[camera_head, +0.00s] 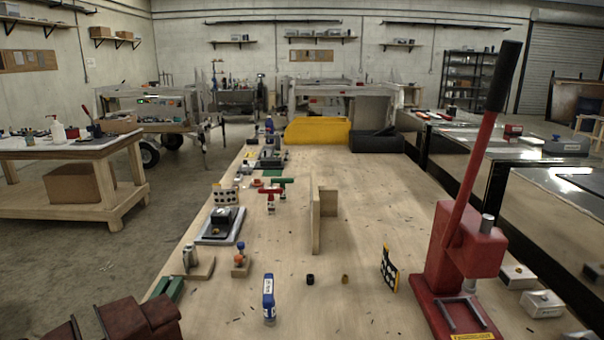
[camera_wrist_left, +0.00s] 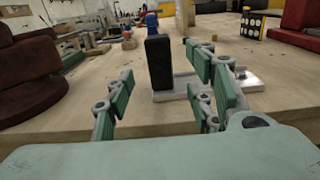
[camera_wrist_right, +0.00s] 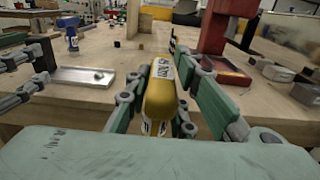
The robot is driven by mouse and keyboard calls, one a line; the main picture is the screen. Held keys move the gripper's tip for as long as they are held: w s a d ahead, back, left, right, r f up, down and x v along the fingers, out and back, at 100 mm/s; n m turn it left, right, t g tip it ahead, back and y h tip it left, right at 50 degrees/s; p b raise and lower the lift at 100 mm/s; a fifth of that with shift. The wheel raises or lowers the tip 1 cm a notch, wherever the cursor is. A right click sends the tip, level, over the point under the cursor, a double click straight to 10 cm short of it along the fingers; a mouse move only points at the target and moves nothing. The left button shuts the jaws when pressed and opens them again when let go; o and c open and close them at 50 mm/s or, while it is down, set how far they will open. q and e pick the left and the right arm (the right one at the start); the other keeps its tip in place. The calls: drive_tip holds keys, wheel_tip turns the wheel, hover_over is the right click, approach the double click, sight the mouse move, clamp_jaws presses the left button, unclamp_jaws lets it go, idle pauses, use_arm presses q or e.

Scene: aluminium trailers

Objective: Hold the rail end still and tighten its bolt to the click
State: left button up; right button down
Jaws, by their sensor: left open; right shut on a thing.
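A shallow silver metal piece (camera_wrist_right: 88,77) lies near the table's front edge, with a small bolt-like part (camera_wrist_right: 98,76) on it. A black upright block (camera_wrist_left: 158,62) stands at its end; I take this piece to be the rail end. My left gripper (camera_wrist_left: 160,85) is open, with the black block between its fingers; contact cannot be told. My right gripper (camera_wrist_right: 163,88) is shut on a yellow tool (camera_wrist_right: 160,92) with a white label. It is right of the silver piece, apart from the bolt. Neither gripper shows in the head view.
A blue tool (camera_head: 269,298) with a white label stands on the table. A red lever press (camera_head: 462,250) stands at the right, beside a yellow-black dotted plate (camera_head: 389,269). A wooden upright (camera_head: 318,222) stands mid-table. Dark red rounded shapes (camera_wrist_left: 30,75) crowd the left wrist view.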

use_arm(q)
drive_tip(key=w, duration=0.7)
drive_tip(key=shift+w, duration=0.2)
clamp_jaws()
idle(0.4)
idle(1.1)
